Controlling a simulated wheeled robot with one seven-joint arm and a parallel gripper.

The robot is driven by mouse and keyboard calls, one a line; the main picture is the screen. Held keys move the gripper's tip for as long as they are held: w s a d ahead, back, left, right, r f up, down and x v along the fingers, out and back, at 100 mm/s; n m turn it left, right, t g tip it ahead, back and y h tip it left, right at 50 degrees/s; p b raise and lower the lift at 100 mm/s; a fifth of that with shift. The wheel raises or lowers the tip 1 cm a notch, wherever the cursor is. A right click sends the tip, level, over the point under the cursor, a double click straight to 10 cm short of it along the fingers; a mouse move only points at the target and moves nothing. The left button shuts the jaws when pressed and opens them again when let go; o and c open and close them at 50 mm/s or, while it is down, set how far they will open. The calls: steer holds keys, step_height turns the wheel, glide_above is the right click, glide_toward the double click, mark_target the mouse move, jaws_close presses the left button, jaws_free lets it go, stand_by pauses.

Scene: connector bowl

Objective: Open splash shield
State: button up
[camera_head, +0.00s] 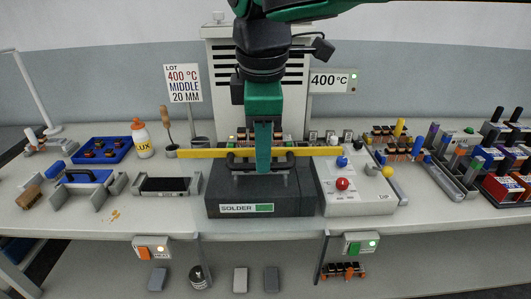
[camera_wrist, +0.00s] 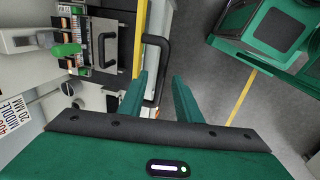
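The dark soldering unit (camera_head: 260,203), labelled SOLDER, stands at the middle of the bench. A yellow bar (camera_head: 205,153) runs across its top, and it also shows upright in the wrist view (camera_wrist: 139,40). I cannot tell for certain which part is the splash shield. A black bar handle (camera_head: 232,160) lies by the yellow bar; the wrist view shows the handle (camera_wrist: 164,55) as well. My gripper (camera_head: 263,170) points down over the handle's middle and hides part of it.
A grey control box (camera_head: 352,195) with red and blue knobs stands right of the unit. A black-topped tray (camera_head: 165,186) and a LUX bottle (camera_head: 142,140) are to the left.

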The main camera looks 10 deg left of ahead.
steer(key=shift+w+f, duration=0.15)
steer(key=shift+f, duration=0.7)
jaws_close()
steer(key=shift+f, duration=0.1)
